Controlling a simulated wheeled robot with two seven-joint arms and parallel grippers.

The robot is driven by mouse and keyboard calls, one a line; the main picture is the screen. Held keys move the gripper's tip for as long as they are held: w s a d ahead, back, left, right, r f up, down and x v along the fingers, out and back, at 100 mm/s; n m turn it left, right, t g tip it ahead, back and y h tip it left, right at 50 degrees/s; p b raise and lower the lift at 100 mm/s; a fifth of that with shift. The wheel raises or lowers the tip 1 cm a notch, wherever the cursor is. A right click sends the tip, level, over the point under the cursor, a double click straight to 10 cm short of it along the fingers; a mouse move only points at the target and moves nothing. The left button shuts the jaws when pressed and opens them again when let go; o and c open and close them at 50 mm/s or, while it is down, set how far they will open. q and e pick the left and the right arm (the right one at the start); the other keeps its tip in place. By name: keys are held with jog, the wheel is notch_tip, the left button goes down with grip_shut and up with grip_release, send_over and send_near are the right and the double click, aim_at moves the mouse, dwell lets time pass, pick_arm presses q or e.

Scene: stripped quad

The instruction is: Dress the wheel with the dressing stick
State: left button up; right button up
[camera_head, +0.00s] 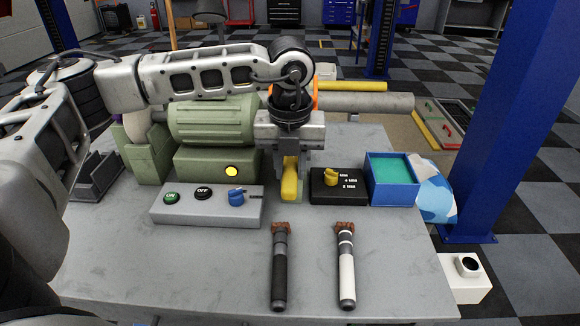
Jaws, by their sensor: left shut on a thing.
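A green grinder (213,121) stands at the back of the grey bench. My left arm reaches in front of it and hides its right side, so I cannot make out the wheel. My left gripper (289,165) points down, shut on a yellow piece (289,187), perhaps the dressing stick. I cannot tell whether the piece touches the wheel. A black-handled tool (279,275) and a white-handled tool (346,275), both with brownish heads, lie apart on the front of the bench. My right gripper is not in view.
A grey control box (207,214) with ON and OFF buttons and a blue knob sits left of the gripper. A black box with a yellow knob (331,177) and a blue teal-lined box (392,195) stand to its right. The bench (150,270) is clear at front left.

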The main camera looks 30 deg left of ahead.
aim_at(289, 191)
pick_arm(q)
jog(key=shift+w, duration=0.1)
dwell(0.4)
jog(key=shift+w+a, duration=0.3)
jog(key=shift+w, duration=0.15)
jog(key=shift+b, duration=0.3)
dwell(0.9)
jog(key=shift+b, duration=0.5)
dwell(1.6)
dwell(1.0)
jog(key=shift+s+d+r+b, duration=0.1)
jog(key=shift+s+d+r, duration=0.1)
jog(key=shift+s+d, duration=0.6)
jog(key=shift+s+d+r+b, duration=0.15)
jog(key=shift+s+d, duration=0.25)
jog(key=shift+s, duration=0.8)
jog(key=shift+s+d+r+b, duration=0.1)
jog(key=shift+s+d+r, duration=0.1)
jog(key=shift+s+d, duration=0.6)
jog(key=shift+s+a, duration=0.2)
